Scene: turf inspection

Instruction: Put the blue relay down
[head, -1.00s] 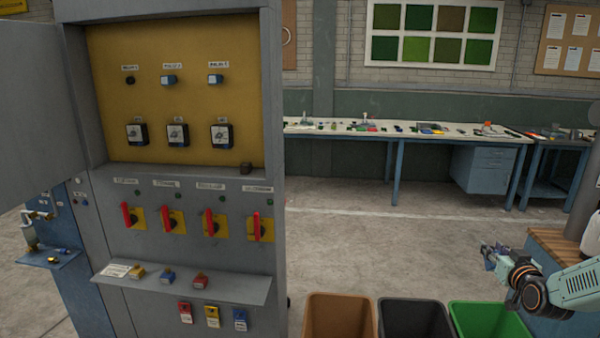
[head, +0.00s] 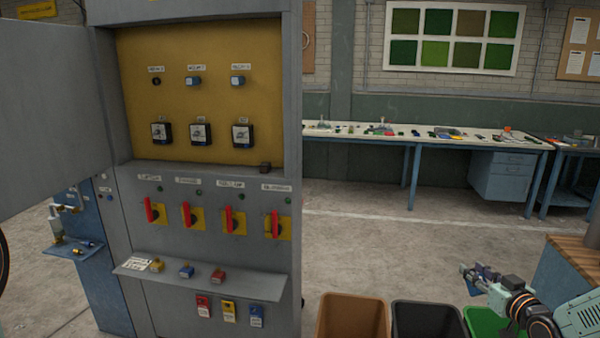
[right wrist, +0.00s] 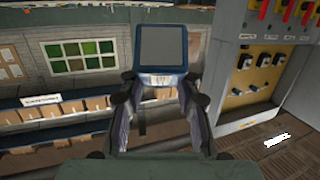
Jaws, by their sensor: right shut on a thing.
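My right gripper (head: 476,274) is at the lower right of the head view, in the air beyond the bins. It is shut on the blue relay (head: 489,272), a small dark blue block there. In the right wrist view the relay (right wrist: 161,46) shows as a block with a grey face and dark blue edges, held upright between the fingertips (right wrist: 160,88). The open grey cabinet (head: 215,262) stands left, well apart from the gripper. Its yellow panel (head: 215,106) carries blue-topped knobs and dark switch units. My left gripper is not in view.
Brown (head: 352,300), black (head: 428,304) and green (head: 482,320) bins stand right of the cabinet. A long workbench (head: 420,139) with many small items is at the back. Floor between is clear.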

